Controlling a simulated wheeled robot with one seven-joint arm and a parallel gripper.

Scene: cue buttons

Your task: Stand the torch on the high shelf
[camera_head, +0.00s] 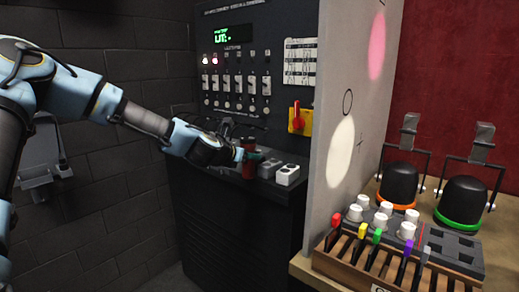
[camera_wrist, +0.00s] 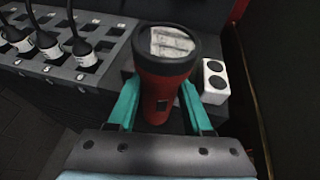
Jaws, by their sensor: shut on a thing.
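The torch (camera_wrist: 164,75) is red with a black-rimmed lens end. In the wrist view it stands between the two teal fingers of my gripper (camera_wrist: 160,108), lens end up. My gripper is shut on its body. In the head view the red torch (camera_head: 248,160) shows small in my gripper (camera_head: 246,156), at the console ledge; I cannot tell whether its base touches the ledge. Its lower end is hidden in the wrist view. I cannot make out a high shelf for certain in either view.
A dark console (camera_head: 235,75) with a green display, switches and a red rotary handle (camera_head: 298,115) rises behind. White button boxes (camera_head: 287,175) sit right of the torch. A pale partition (camera_head: 345,120) separates a wooden bench with black domes (camera_head: 400,181) and coloured levers.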

